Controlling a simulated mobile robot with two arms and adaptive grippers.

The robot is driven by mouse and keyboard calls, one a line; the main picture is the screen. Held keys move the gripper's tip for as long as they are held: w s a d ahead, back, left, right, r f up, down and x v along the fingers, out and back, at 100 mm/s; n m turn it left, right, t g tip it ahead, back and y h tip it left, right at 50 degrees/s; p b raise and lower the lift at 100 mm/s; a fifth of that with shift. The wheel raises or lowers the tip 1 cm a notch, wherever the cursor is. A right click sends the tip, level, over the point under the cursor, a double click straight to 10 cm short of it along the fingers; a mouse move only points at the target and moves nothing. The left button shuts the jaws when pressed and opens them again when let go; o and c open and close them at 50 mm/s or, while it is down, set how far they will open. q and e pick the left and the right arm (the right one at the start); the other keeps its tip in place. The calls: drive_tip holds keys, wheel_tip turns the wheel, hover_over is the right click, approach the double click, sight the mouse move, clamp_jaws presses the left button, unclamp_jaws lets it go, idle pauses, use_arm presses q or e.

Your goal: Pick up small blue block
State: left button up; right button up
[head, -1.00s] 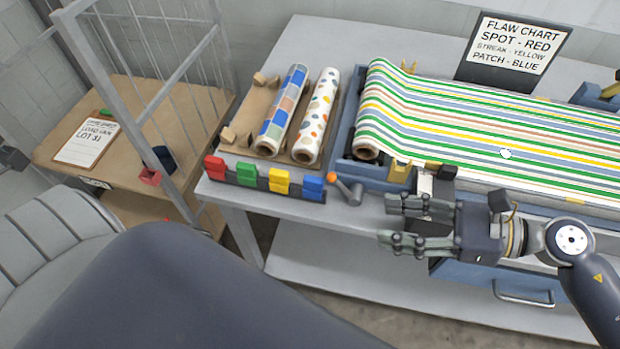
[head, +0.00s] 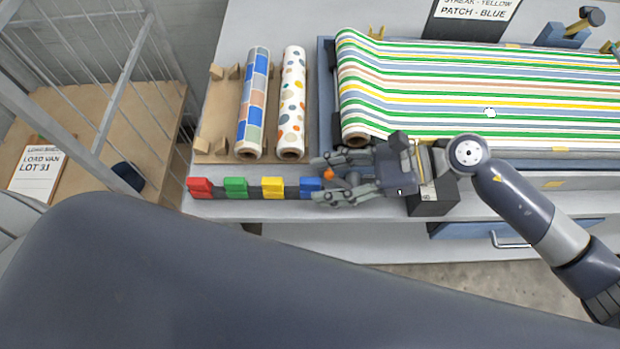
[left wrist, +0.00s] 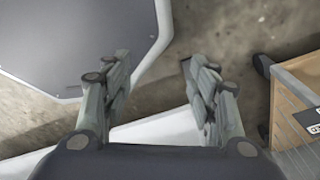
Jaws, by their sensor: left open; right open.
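The small blue block (head: 309,187) is the rightmost in a row of coloured blocks on a dark strip along the table's front edge. My right gripper (head: 318,178) is open in the head view, pointing left, with its fingertips at the right side of the blue block. I cannot tell whether they touch it. The fingers partly cover the block's right side. My left gripper (left wrist: 162,85) is open and empty in the left wrist view, above the floor and away from the blocks.
Yellow (head: 272,188), green (head: 236,188) and red (head: 200,188) blocks stand left of the blue one. Two patterned rolls (head: 253,105) lie behind. The striped sheet (head: 450,90) covers the press at right.

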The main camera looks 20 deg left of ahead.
sight(304, 183)
drive_tip(key=shift+a+p, duration=0.35)
drive_tip(key=shift+a, duration=0.1)
drive_tip(key=p+x, duration=0.2)
drive_tip(key=x, duration=0.1)
drive_tip(key=shift+w+a+f, duration=0.15)
drive_tip(key=shift+a+f, duration=0.4)
drive_tip(key=shift+a, duration=0.1)
use_arm(q)
drive_tip(key=a+r, duration=0.1)
drive_tip(key=w+a+r, duration=0.1)
drive_tip(key=r, duration=0.1)
drive_tip(key=shift+a, duration=0.2)
use_arm(e)
drive_tip(key=c, duration=0.9)
use_arm(q)
drive_tip(key=shift+d, duration=0.55)
use_arm(e)
drive_tip(key=shift+c, duration=0.2)
